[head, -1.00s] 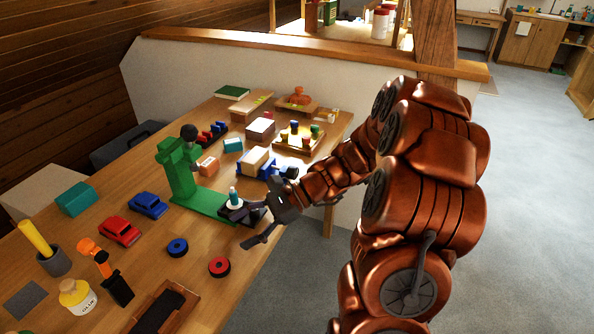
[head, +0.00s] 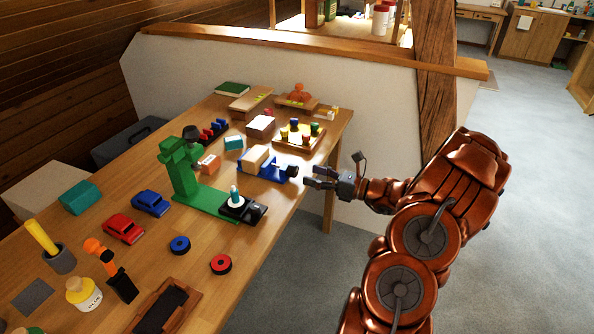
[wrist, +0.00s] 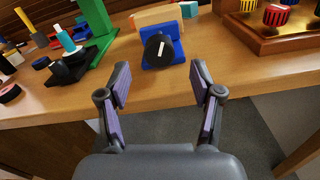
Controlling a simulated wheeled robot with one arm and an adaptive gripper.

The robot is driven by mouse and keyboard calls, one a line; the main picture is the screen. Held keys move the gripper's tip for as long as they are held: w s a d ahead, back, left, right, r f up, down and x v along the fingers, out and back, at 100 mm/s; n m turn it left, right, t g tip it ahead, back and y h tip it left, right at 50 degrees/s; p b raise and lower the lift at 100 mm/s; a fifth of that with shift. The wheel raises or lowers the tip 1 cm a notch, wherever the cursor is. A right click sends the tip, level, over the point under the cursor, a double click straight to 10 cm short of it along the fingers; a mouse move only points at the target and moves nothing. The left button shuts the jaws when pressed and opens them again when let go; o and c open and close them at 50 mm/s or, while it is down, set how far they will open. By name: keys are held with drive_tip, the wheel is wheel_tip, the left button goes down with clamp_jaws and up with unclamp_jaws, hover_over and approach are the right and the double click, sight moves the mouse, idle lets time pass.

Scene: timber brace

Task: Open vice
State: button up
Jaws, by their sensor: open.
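The blue vice (head: 275,170) stands near the right edge of the workbench, with a light wooden block (head: 255,158) between its jaws. Its round black handle (head: 293,170) faces my gripper. In the wrist view the handle (wrist: 158,48) shows a pale bar across it, in front of the blue vice body (wrist: 176,50). My gripper (head: 315,177) is off the table edge, to the right of the handle. In the wrist view my gripper (wrist: 160,85) is open and empty, its fingers pointing at the vice and apart from the handle.
Cars, a glue bottle (head: 83,294) and tape rings are nearer the front. The floor right of the table is clear.

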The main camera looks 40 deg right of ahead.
sight(297, 171)
drive_tip(key=shift+x, duration=2.85)
drive_tip(key=c, duration=1.1)
